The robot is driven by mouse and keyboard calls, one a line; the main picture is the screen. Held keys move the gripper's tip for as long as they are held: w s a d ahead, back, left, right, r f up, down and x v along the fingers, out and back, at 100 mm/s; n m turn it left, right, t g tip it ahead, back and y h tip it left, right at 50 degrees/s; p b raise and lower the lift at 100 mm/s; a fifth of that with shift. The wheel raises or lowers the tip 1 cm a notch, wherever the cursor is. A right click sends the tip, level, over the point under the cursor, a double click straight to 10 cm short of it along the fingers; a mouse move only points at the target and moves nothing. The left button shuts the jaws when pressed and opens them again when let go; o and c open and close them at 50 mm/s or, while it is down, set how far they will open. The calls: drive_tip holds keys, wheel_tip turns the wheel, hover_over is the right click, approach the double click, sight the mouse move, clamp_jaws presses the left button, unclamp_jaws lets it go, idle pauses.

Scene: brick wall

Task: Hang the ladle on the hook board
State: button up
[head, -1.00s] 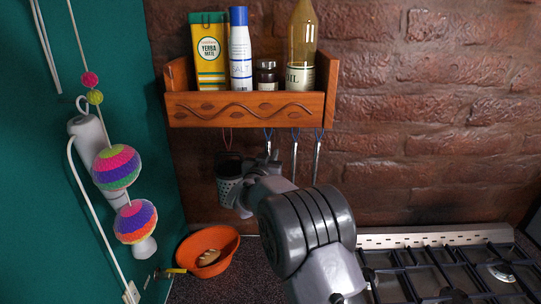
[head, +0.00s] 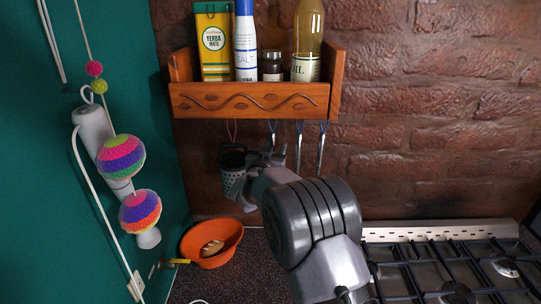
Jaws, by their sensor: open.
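The wooden hook board (head: 250,101) is a shelf front with a carved wavy line, fixed to the brick wall. Utensils on thin loops hang below it. Two slim metal handles, a left one (head: 298,150) and a right one (head: 321,152), hang on blue loops.
The shelf carries a yerba mate box (head: 213,42), a salt bottle (head: 245,42), a dark jar (head: 271,66) and an oil bottle (head: 308,45). An orange bowl (head: 226,235) sits lower left. A gas stove (head: 440,265) is lower right. Woollen balls (head: 121,158) hang left.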

drive_tip(key=f+b+v, duration=0.1)
drive_tip(key=b+v, duration=0.1)
drive_tip(key=v, duration=1.4)
drive_tip(key=s+d+f+g+y+b, duration=0.2)
drive_tip(key=s+d+f+b, duration=0.3)
drive_tip(key=s, duration=0.7)
drive_tip(key=s+d+f+m+g+y+b, duration=0.1)
drive_tip(key=s+d+f+g+y+b, duration=0.1)
drive_tip(key=s+d+f+g+b, duration=0.2)
drive_tip(key=s+d+f+g+y+b, duration=0.2)
drive_tip(key=s+d+f+g+b, duration=0.3)
drive_tip(key=s, duration=1.6)
wheel_tip(320, 180, down, 6)
drive_tip(key=b, duration=0.4)
drive_tip(key=shift+d+r+m+b, duration=0.25)
drive_tip(key=shift+d+m+b, duration=0.05)
drive_tip(key=shift+m, duration=0.1)
drive_tip(key=shift+w, duration=0.1)
